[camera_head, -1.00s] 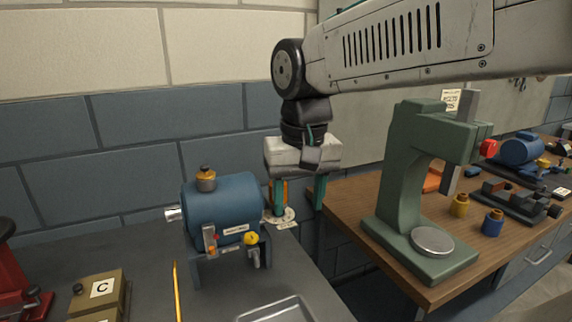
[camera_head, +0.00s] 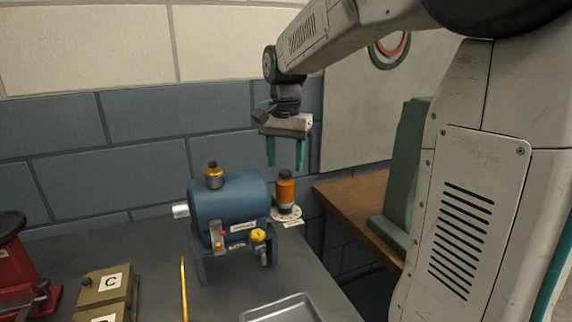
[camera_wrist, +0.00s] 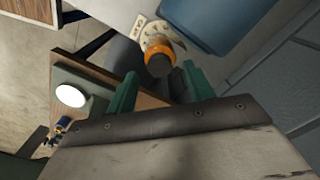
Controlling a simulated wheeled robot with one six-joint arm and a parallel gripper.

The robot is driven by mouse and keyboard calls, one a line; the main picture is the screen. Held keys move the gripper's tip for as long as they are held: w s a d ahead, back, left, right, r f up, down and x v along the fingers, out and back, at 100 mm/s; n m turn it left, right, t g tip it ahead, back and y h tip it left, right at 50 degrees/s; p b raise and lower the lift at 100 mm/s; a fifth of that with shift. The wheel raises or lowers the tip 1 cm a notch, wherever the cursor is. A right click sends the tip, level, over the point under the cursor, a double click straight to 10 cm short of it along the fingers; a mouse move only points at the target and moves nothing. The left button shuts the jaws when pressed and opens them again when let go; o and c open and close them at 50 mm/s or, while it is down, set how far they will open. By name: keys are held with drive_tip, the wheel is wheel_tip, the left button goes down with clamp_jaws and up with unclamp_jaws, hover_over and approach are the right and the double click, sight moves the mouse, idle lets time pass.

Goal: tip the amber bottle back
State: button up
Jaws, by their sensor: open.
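The amber bottle (camera_head: 286,191) stands upright on a round white disc (camera_head: 291,217) at the right end of the dark bench, just right of the blue tank. It has a dark top and a dark lower band. My gripper (camera_head: 285,160) is open and empty, its green fingers pointing down, above the bottle and apart from it. In the wrist view the bottle (camera_wrist: 158,48) shows just beyond the gap between my open fingers (camera_wrist: 162,86), its dark top toward me.
The blue tank (camera_head: 232,203) with its valves stands close left of the bottle. A metal tray (camera_head: 280,307) lies at the front. Boxes marked C and D (camera_head: 103,289) are at left. A wooden table (camera_head: 349,205) with a green press (camera_head: 404,175) is at right, across a gap.

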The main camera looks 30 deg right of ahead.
drive_tip(key=shift+f, duration=0.85)
clamp_jaws()
